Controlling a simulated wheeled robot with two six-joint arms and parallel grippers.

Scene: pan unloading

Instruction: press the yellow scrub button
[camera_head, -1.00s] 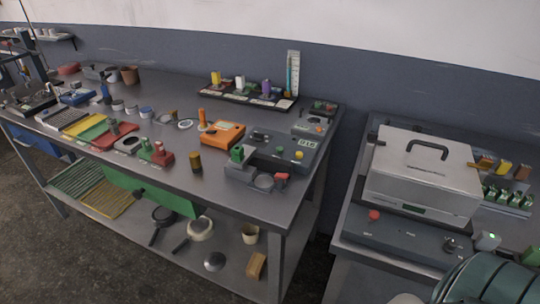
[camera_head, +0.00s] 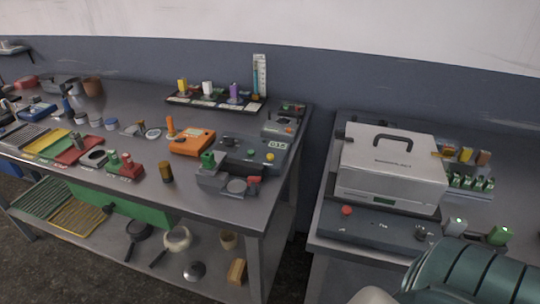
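A dark grey device (camera_head: 236,160) stands near the right end of the left workbench, with a small green display (camera_head: 276,143) on its top. A small yellow button (camera_head: 270,156) sits on its top below the display, and a green button (camera_head: 250,152) sits to its left. Any lettering on the buttons is too small to read. Neither of my grippers shows in the head view, so nothing is seen touching the button.
An orange device (camera_head: 193,142) stands left of the grey one; a grey unit with a red button (camera_head: 254,180) is in front. A gap separates the left workbench (camera_head: 215,216) from the right one, which carries a white box with a handle (camera_head: 392,168).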

